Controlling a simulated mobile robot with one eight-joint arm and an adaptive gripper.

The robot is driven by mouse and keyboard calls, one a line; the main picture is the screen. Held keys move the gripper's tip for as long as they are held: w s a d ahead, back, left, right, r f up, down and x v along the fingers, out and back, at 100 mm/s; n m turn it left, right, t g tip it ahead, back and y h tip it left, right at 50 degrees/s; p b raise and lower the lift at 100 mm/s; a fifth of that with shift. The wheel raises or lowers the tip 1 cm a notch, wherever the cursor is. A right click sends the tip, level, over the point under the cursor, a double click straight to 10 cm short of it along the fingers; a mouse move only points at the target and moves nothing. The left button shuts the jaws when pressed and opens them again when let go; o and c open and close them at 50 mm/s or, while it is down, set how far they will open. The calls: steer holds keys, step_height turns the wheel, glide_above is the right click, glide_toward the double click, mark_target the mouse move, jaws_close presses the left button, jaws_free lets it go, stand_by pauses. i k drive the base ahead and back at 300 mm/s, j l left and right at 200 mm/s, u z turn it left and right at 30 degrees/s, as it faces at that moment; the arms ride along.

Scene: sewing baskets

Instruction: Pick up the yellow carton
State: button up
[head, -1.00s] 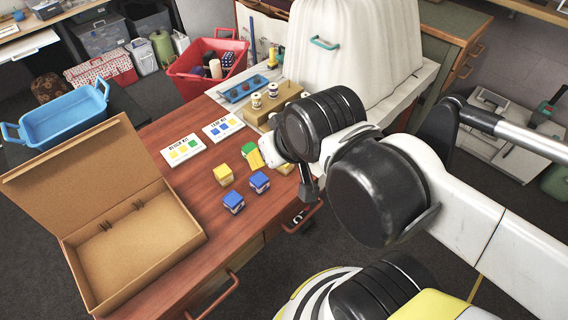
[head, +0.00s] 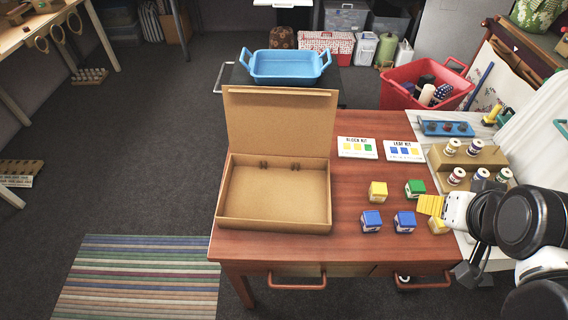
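One yellow carton (head: 377,191) stands in the open on the wooden table, left of a green carton (head: 414,188). A second yellow carton (head: 438,226) is near the table's right edge, partly hidden by my gripper. My gripper (head: 431,205) comes in from the right; a yellow ribbed finger shows just above this second carton in the picture. Whether it touches the carton, and how far the fingers are apart, cannot be seen. Two blue cartons (head: 371,220) (head: 405,221) stand in front. Two cards, Block Kit (head: 357,148) and Leaf Kit (head: 403,151), lie behind.
An open, empty cardboard box (head: 275,224) is on the table's left, its lid standing up at the back. Spools stand on a wooden stepped rack (head: 486,157) at the right, near a blue tray (head: 446,129). A blue basket (head: 287,78) is behind the table.

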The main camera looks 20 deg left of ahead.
mark_target(437, 225)
steer(key=k+j+z, duration=0.7)
steer(key=k, duration=0.2)
steer(key=l, duration=0.1)
